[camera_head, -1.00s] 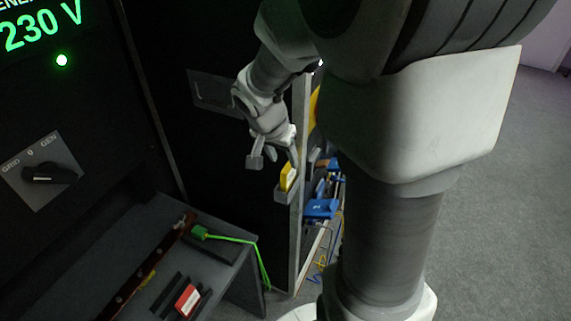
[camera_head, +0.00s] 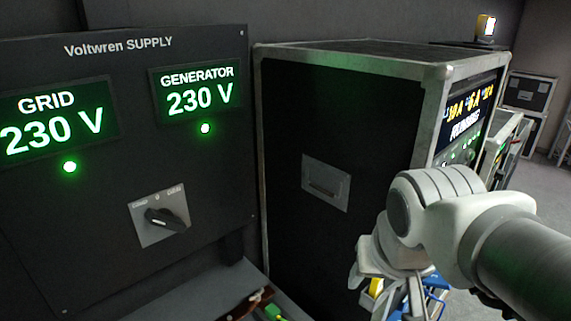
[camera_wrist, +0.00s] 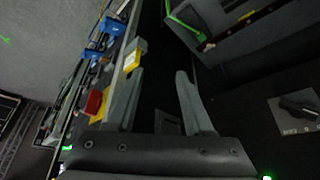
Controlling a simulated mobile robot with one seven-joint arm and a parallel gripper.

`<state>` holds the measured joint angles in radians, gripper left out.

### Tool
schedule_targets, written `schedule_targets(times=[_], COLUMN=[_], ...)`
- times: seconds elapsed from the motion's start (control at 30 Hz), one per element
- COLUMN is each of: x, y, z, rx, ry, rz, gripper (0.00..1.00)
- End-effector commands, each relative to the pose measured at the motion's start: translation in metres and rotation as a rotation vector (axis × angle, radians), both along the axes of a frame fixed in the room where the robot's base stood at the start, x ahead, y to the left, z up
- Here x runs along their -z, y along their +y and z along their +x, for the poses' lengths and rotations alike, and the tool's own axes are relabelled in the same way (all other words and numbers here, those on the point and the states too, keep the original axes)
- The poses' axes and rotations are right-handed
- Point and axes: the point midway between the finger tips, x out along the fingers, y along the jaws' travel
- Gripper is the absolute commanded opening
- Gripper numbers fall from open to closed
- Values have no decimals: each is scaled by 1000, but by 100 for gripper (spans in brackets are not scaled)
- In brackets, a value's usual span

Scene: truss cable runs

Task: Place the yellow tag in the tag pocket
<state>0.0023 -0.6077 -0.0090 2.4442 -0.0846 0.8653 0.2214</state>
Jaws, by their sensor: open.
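The yellow tag (camera_wrist: 132,60) shows in the wrist view just beyond the tip of my left-hand finger, with a pale grey piece (camera_wrist: 139,43) against it that looks like the tag pocket. My gripper (camera_wrist: 160,72) is open, with nothing between its fingers. The tag lies outside the gap, near one fingertip; I cannot tell whether they touch. In the head view my arm mostly hides the gripper, and a small yellow patch (camera_head: 376,287), likely the tag, shows beside it. The pocket is not clear there.
The black flight case (camera_head: 340,130) with a recessed handle (camera_head: 326,183) stands behind my gripper. The supply panel (camera_head: 120,190) with a rotary switch (camera_head: 166,218) is at left. Blue connectors (camera_wrist: 112,25) and a red piece (camera_wrist: 93,103) lie along the case edge.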

Motion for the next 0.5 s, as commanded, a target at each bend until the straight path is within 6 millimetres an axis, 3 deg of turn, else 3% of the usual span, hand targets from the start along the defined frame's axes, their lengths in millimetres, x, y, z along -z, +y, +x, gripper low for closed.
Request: schedule_targets(times=[0.2,0.5], x=[-6,-5], y=[15,18], z=[-26,-29], rx=[-163,-189], ry=[-41,-45], rz=[-18,-23], gripper=[52,52])
